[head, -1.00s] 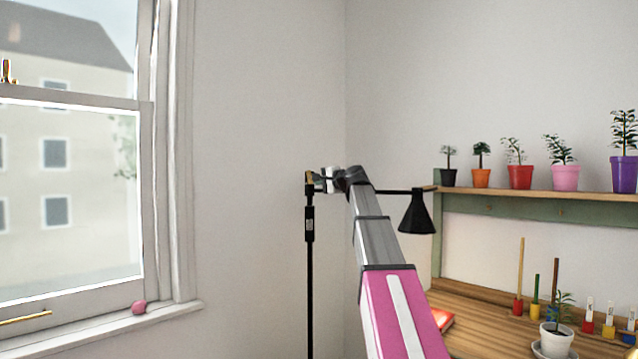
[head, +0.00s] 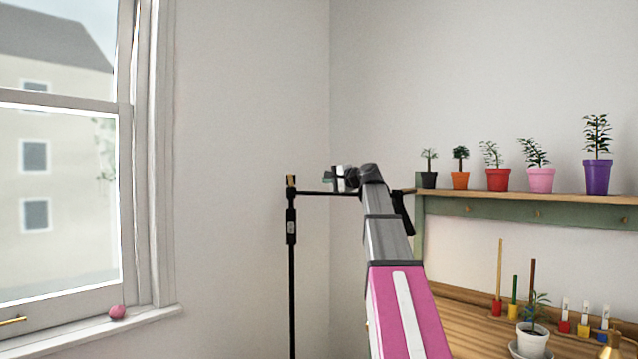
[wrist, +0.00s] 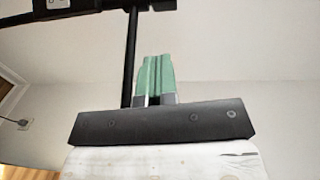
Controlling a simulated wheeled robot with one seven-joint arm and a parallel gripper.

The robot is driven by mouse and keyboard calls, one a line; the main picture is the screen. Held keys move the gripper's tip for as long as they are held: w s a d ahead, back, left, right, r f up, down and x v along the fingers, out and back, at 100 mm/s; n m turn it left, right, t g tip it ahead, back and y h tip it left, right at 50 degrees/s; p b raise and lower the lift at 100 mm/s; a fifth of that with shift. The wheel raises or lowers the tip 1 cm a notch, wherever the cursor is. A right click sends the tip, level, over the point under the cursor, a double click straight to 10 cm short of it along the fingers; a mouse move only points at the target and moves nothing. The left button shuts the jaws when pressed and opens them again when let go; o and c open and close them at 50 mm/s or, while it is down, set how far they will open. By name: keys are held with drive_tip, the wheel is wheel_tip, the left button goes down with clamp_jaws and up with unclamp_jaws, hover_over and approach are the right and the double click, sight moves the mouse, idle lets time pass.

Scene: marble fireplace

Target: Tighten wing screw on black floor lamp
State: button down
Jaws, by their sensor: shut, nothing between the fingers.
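The black floor lamp (head: 291,270) stands upright left of my arm. Its thin horizontal arm runs right from near the pole top, and its shade is mostly hidden behind my arm. A small brass-coloured piece (head: 291,180), likely the wing screw, sits at the pole top. My gripper (head: 328,181) is to its right, apart from it, just above the lamp's horizontal arm. In the wrist view the green fingers (wrist: 156,78) are together and empty. The black lamp arm (wrist: 131,60) passes beside them, and the labelled pole (wrist: 90,14) crosses the top. The wing screw is not clear there.
A window with a pink round object (head: 117,312) on its sill is at left. At right, a shelf (head: 520,200) holds several potted plants above a wooden workbench (head: 470,325) with a white-potted plant (head: 532,340). The wall between window and lamp is clear.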

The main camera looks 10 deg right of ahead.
drive_tip(key=c, duration=1.7)
unclamp_jaws()
drive_tip(key=shift+s+d, duration=0.2)
drive_tip(key=shift+s, duration=0.15)
drive_tip(key=shift+c, duration=0.2)
drive_tip(key=o, duration=0.5)
drive_tip(key=shift+s, duration=0.1)
drive_tip(key=shift+o, duration=1.3)
drive_tip(key=shift+a+f+h, duration=0.15)
drive_tip(key=shift+f+h, duration=0.05)
drive_tip(key=shift+h, duration=0.1)
drive_tip(key=n+t+h, duration=0.4)
drive_tip(key=n+h, duration=0.6)
drive_tip(key=h, duration=0.2)
approach(290, 179)
drive_tip(key=w, duration=0.3)
drive_tip(key=w+d, duration=0.1)
drive_tip(key=w, duration=0.6)
drive_tip(key=shift+d, duration=0.2)
drive_tip(key=shift+s, duration=0.1)
drive_tip(key=shift+c, duration=0.3)
clamp_jaws()
